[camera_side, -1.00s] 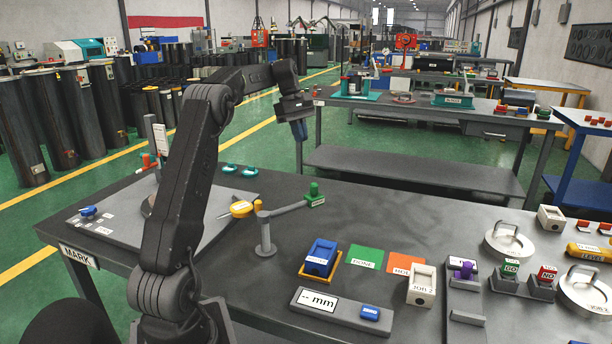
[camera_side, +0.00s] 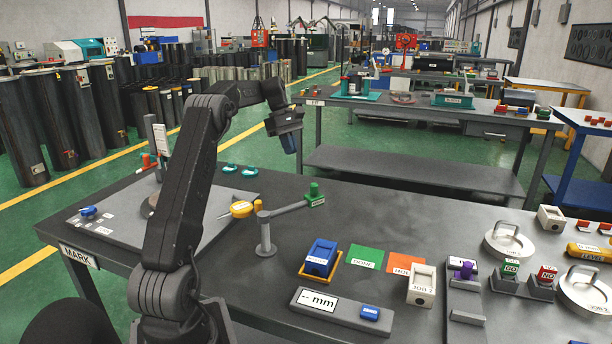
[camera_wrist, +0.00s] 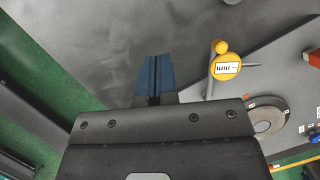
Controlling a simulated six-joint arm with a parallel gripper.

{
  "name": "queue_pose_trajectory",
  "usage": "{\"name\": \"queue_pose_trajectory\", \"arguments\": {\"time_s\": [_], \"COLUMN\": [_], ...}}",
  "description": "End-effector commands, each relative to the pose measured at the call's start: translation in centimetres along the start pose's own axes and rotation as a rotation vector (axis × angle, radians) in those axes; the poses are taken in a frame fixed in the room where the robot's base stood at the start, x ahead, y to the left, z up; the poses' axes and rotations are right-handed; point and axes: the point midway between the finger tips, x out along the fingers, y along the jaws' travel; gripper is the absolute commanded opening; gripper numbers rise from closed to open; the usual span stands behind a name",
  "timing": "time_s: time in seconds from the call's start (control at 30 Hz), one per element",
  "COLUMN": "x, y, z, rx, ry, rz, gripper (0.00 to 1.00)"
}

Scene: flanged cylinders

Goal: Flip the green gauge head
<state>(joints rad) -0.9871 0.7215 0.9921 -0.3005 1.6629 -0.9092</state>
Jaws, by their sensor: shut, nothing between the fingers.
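The green gauge head (camera_side: 315,194) is a small green knob with a white label. It sits at the end of a grey swing arm (camera_side: 290,208) on a post (camera_side: 265,240) standing on the bench. It does not show in the wrist view. My gripper (camera_side: 291,146) is in the air above and behind the head, well apart from it. Its blue fingers, also in the wrist view (camera_wrist: 155,75), are shut together with nothing between them.
A yellow dial gauge (camera_side: 241,209) stands left of the post, over a grey plate (camera_side: 120,232). A blue block in a yellow tray (camera_side: 320,262), green and orange pads (camera_side: 366,257) and a mm display (camera_side: 322,303) lie in front.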

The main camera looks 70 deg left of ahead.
Motion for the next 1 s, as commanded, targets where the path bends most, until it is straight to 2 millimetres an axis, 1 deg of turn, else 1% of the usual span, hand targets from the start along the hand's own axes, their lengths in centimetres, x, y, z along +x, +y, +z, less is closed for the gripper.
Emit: {"name": "queue_pose_trajectory", "arguments": {"time_s": [0.03,0.3,0.37,0.4,0.43,0.6,0.77,1.0], "x": [1.0,6.5,7.6,7.6,7.8,8.5,8.7,8.7], "y": [0.0,0.0,0.0,0.1,0.0,0.0,0.0,0.0], "z": [0.1,0.1,0.1,1.0,1.4,3.1,3.7,3.8], "rx": [0.001,0.000,0.001,0.005,0.004,0.003,0.001,0.001], "ry": [-0.003,-0.002,-0.002,0.000,0.000,0.001,0.001,0.001], "rz": [-0.004,-0.003,-0.003,0.000,0.000,0.000,0.000,0.000], "gripper": [0.00,0.00,0.00,0.00,0.00,0.00,0.00,0.00]}}
